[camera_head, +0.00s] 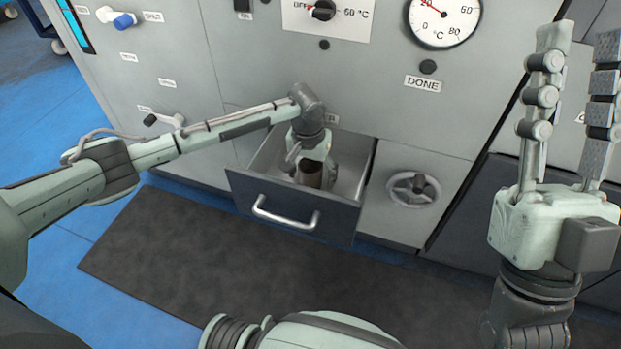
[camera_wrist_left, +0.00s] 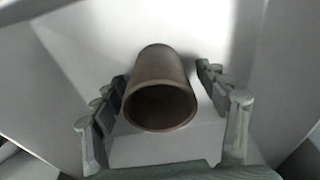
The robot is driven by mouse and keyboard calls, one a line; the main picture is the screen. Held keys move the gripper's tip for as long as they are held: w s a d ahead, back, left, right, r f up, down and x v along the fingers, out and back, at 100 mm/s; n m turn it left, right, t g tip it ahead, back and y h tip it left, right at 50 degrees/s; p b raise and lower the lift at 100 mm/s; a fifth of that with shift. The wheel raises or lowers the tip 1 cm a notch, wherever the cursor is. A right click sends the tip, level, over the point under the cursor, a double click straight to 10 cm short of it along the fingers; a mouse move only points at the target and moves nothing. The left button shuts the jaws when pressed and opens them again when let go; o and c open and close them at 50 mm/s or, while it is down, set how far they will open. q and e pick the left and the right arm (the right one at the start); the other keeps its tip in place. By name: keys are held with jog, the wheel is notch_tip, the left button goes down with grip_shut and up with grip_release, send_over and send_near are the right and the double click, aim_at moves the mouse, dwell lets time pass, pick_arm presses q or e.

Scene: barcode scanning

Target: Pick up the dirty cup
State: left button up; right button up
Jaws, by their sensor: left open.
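A brown cup (camera_head: 309,173) stands inside the open drawer (camera_head: 284,197) of the grey machine. In the left wrist view the cup (camera_wrist_left: 160,92) sits between the two fingers, its open mouth facing the camera. My left gripper (camera_head: 308,160) reaches down into the drawer at the cup. In the left wrist view its fingers (camera_wrist_left: 166,98) are spread on both sides of the cup; the right finger is apart from it, and I cannot tell whether the left one touches. My right gripper (camera_head: 574,60) is raised at the right, fingers upright and apart, with nothing between them.
The drawer front has a metal handle (camera_head: 284,214). A handwheel (camera_head: 413,189) sits right of the drawer. A dial (camera_head: 443,18), a temperature knob (camera_head: 322,10) and a DONE button (camera_head: 428,66) are above. A dark mat (camera_head: 170,255) lies on the blue floor.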

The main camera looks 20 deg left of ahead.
pick_arm(q)
jog(key=shift+c, duration=0.5)
jog(key=c, duration=1.2)
jog(key=shift+r, duration=0.1)
jog(key=shift+c, duration=0.2)
